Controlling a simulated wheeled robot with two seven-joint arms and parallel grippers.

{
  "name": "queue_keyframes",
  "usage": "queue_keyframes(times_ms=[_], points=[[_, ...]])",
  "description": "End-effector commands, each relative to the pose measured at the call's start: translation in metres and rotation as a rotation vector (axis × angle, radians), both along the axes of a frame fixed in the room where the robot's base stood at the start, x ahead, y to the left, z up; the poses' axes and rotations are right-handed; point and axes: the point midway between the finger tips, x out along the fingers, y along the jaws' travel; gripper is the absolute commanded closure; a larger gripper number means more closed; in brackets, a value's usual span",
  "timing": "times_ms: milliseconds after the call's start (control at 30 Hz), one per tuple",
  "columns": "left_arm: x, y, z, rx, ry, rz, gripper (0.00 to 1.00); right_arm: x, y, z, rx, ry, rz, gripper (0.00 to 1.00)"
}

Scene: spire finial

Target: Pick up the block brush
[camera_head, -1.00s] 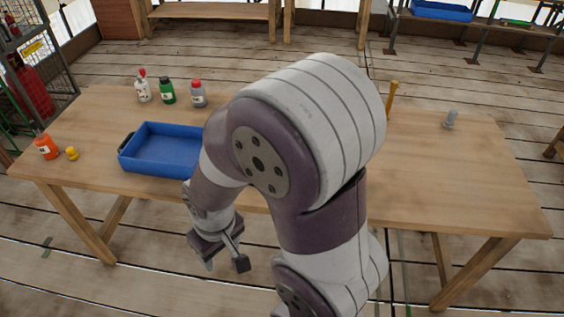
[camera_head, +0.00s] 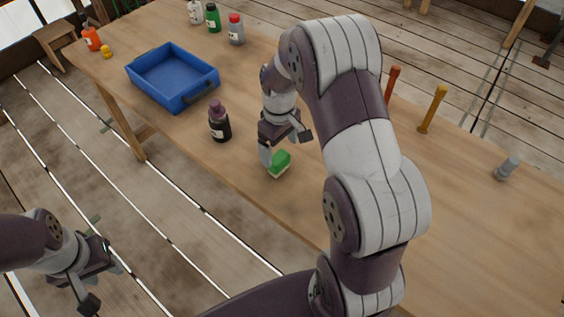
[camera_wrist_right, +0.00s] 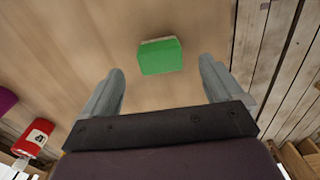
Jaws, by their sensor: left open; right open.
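The block brush (camera_head: 280,164), a small green block with a pale underside, lies on the wooden table near its front edge. It also shows in the right wrist view (camera_wrist_right: 160,56), ahead of the fingers and roughly centred between them. My right gripper (camera_head: 285,148) is open and empty, just above and beside the brush in the head view; whether a finger touches it I cannot tell. My left gripper (camera_head: 102,284) is open and empty, low at the left, off the table's front edge.
A dark bottle with a purple cap (camera_head: 219,122) stands left of the brush. A blue tray (camera_head: 190,102) is beyond it. Bottles, including a green one (camera_head: 212,18), stand farther back. Wooden-handled tools (camera_head: 433,108) and a grey object (camera_head: 507,168) are at the right.

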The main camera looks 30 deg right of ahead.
Motion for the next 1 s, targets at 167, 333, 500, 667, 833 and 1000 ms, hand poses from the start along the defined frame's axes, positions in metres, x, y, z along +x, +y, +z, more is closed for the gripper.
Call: queue_keyframes(times_ms=[167,333,500,667,833,1000], points=[[0.0,0.0,0.0,0.0,0.0,0.0,0.57,0.001,0.0,-0.023,0.0,-0.002,0.0,0.06],[0.0,0.0,0.003,0.0,0.0,0.001,0.57,0.001,-0.006,-0.054,0.001,0.001,-0.001,0.06],[0.0,0.0,0.002,0.0,0.0,0.0,0.57,0.002,-0.005,-0.074,-0.001,-0.001,0.0,0.06],[0.0,0.0,0.002,0.0,0.0,0.0,0.57,0.002,-0.005,-0.075,0.0,-0.003,0.0,0.06],[0.0,0.0,0.002,0.0,0.0,0.0,0.57,0.002,-0.005,-0.075,0.0,-0.002,0.0,0.49],[0.0,0.0,0.002,0.0,0.0,0.0,0.57,0.002,-0.005,-0.074,0.0,-0.002,0.0,0.62]])
